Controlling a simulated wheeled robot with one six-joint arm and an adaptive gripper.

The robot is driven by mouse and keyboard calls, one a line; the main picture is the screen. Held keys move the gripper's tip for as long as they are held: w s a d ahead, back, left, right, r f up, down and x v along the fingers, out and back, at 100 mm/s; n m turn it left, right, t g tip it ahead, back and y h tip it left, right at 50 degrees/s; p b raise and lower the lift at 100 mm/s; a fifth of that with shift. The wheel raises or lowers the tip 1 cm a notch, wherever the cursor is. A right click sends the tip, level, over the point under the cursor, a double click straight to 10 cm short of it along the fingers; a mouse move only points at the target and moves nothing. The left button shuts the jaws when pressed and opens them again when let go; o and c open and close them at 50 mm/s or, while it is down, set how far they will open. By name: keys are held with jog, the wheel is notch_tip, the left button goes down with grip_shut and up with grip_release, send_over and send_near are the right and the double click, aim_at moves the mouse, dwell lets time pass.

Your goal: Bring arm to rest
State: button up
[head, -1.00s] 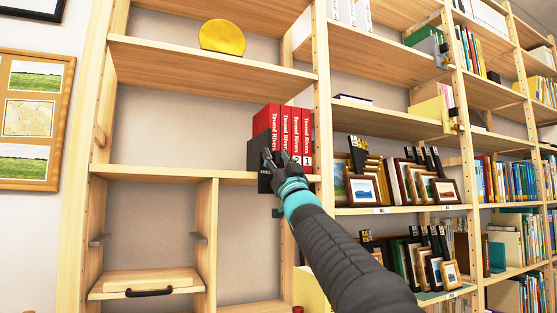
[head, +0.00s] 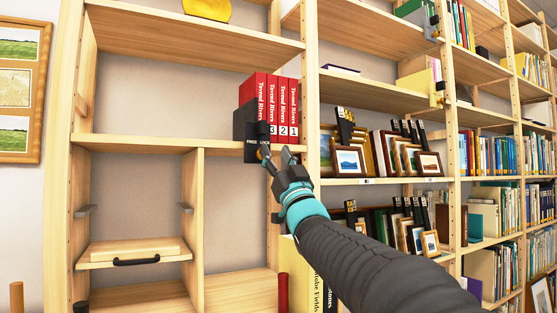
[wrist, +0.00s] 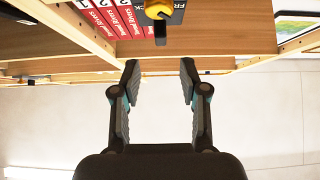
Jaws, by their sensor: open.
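My gripper (head: 277,161) is open, at the end of my raised arm, just below and in front of the shelf with the red books (head: 275,105). In the wrist view its two fingers (wrist: 160,82) stand apart with nothing between them. A black block (head: 248,122) with "FREE LOCK" lettering stands at the left end of the books.
Below the shelf edge (head: 120,143) are open compartments, one with a drawer-like board with a black handle (head: 135,261). Framed pictures (head: 349,161) and full bookshelves stand to the right. A tall yellow book (head: 318,280) is close below my arm.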

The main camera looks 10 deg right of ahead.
jog(key=shift+s+d+f, duration=0.15)
jog(key=shift+s+f, duration=0.25)
jog(key=shift+f, duration=0.05)
jog(key=s+d+f+m+g+h, duration=0.25)
jog(key=s+f+g+h, duration=0.2)
jog(key=f, duration=0.75)
jog(key=s+d+f+m+g+h, duration=0.25)
jog(key=s+f+g+h, duration=0.2)
jog(key=f, duration=0.65)
jog(key=s+f+n+g, duration=0.1)
jog(key=s+f+g, duration=1)
jog(key=s+f, duration=1.4)
jog(key=shift+s+f+y+p, duration=0.15)
jog(key=shift+f+y+p, duration=0.2)
jog(key=shift+f, duration=0.15)
jog(key=shift+a, duration=0.1)
jog(key=shift+c, duration=0.2)
